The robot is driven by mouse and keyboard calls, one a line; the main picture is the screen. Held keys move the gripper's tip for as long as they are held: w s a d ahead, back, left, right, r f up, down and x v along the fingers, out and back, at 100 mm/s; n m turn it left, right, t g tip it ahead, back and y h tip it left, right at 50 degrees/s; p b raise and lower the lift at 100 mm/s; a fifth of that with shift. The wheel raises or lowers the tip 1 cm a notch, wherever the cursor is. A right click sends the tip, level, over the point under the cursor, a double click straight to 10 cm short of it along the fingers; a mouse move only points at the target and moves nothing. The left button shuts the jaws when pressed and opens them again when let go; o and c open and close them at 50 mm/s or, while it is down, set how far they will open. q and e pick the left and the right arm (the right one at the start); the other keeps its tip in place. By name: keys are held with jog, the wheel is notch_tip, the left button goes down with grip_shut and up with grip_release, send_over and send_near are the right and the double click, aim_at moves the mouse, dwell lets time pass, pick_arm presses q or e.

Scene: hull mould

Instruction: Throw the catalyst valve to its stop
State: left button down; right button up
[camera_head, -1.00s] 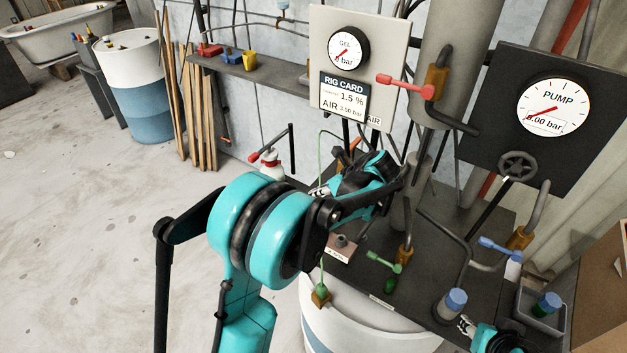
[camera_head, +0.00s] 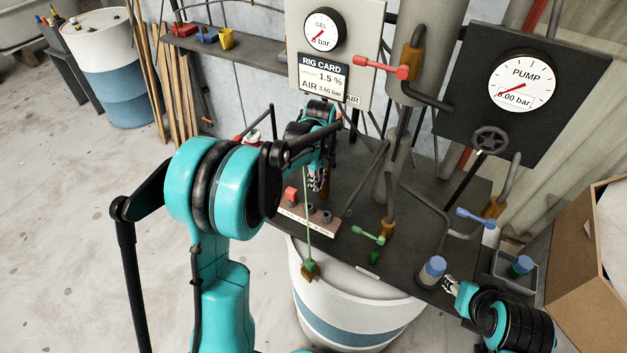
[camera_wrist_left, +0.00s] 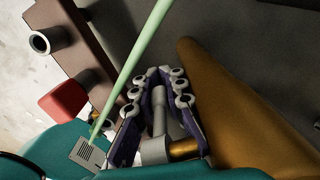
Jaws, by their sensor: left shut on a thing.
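Three lever valves show in the head view: a red lever (camera_head: 381,67) by the gel panel, a green lever (camera_head: 368,236) over the bench and a blue lever (camera_head: 475,218) at the right. No readable label tells which is the catalyst valve. My left gripper (camera_head: 316,180) points down above the bench, behind a small rack (camera_head: 308,218). In the left wrist view its fingers (camera_wrist_left: 160,105) are shut on a grey rod-like piece (camera_wrist_left: 159,112) with a brass-coloured part beside its base. My right gripper (camera_head: 450,285) is beside a blue-capped jar (camera_head: 432,270); its fingers are too small to judge.
A cardboard box (camera_head: 590,255) is at the far right.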

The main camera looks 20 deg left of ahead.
pick_arm(q)
jog(key=shift+d, duration=0.15)
dwell(0.4)
jog(key=c, duration=1.5)
grip_release()
jog(key=shift+c, duration=0.2)
notch_tip(320, 180, up, 12)
jog(key=s+d+f+n+t+b, duration=0.2)
jog(key=s+f+n+t, duration=0.1)
jog(key=s+n, duration=0.7)
jog(key=s+d+f+n+t+b, duration=0.2)
jog(key=s+f+n+t+b, duration=0.1)
jog(key=s+n, duration=0.8)
notch_tip(320, 180, down, 3)
jog(key=shift+s+d+r+n+t, duration=0.15)
jog(key=shift+s+d+n+t, duration=0.2)
jog(key=shift+t, duration=0.25)
